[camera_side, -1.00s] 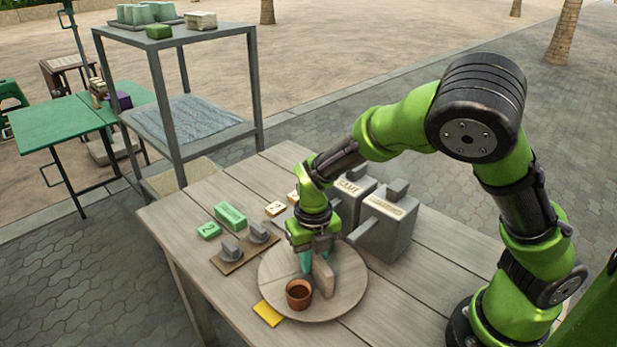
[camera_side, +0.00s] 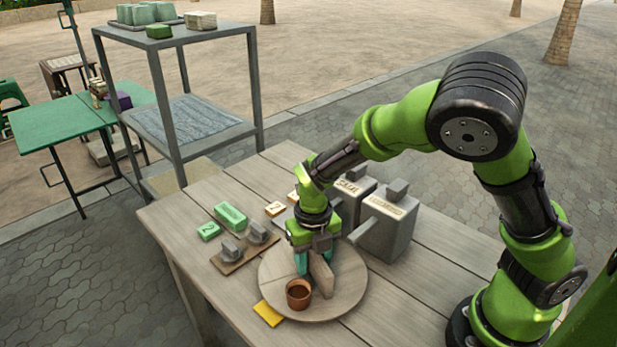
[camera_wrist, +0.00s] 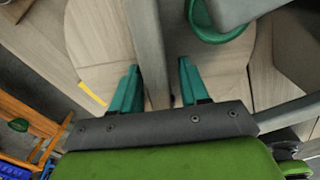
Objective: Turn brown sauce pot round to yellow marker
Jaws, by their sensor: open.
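The brown sauce pot (camera_side: 299,294) stands upright near the front edge of a round wooden turntable (camera_side: 345,295) in the side view. The yellow marker (camera_side: 268,313) lies flat on the table just outside the turntable's front-left rim; it also shows in the wrist view (camera_wrist: 92,95). In the wrist view the slab (camera_wrist: 148,50) runs between the spread fingers (camera_wrist: 160,85). I cannot tell whether either finger touches it.
A green round vessel (camera_wrist: 218,22) shows at the wrist view's top. Grey lidded canisters (camera_side: 387,222) stand close behind the turntable. Right table planks are clear.

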